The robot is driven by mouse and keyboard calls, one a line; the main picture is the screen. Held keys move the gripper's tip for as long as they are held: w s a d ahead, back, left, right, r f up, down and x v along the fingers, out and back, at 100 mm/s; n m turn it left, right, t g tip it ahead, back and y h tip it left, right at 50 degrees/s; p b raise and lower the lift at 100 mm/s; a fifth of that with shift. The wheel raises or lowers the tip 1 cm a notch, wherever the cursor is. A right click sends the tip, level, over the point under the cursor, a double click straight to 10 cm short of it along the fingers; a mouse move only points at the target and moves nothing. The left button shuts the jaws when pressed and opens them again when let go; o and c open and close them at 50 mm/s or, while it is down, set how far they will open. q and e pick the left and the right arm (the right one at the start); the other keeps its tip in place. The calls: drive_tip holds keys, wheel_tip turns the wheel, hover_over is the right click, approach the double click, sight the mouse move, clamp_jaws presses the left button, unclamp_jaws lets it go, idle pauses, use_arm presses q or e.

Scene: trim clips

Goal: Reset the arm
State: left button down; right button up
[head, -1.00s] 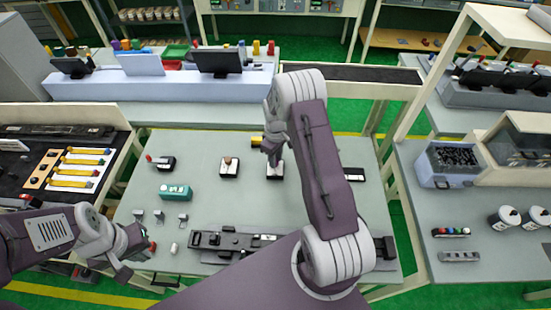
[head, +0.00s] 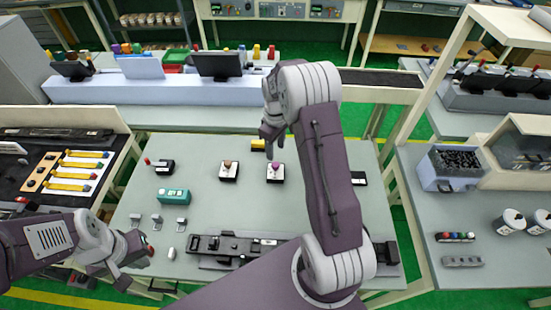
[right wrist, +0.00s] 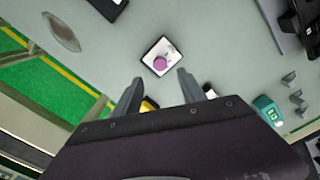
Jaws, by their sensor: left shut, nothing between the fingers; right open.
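A purple round button on a white plate with a dark base (head: 275,172) stands on the grey bench, and it also shows in the right wrist view (right wrist: 160,62). My right gripper (head: 271,138) is open and empty, apart from the button and just beyond it in the head view. In the right wrist view its two fingertips (right wrist: 160,77) are spread below the button. A similar box with a brownish knob (head: 229,170) stands to its left. My left gripper (head: 136,255) is shut and empty over the bench's front left corner.
A long dark fixture (head: 225,247) lies along the bench front, partly hidden by my right arm. A teal device (head: 174,195), a red-tipped lever box (head: 160,166), small grey clips (head: 157,218) and a yellow block (head: 258,145) are around. The bench middle is clear.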

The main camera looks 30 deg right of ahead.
drive_tip(key=shift+r, duration=0.65)
drive_tip(key=s+a+r+n+t+b, duration=0.15)
drive_tip(key=s+a+r, duration=0.25)
drive_tip(key=a, duration=0.4)
drive_tip(key=s+a+f+m, duration=0.1)
drive_tip(key=s+f+m, duration=0.1)
drive_tip(key=s, duration=0.5)
drive_tip(key=s+a+f+m+b, duration=0.1)
drive_tip(key=s+a+f+m, duration=0.1)
drive_tip(key=s+m, duration=0.3)
drive_tip(key=shift+s+f, duration=0.25)
drive_tip(key=shift+s, duration=0.95)
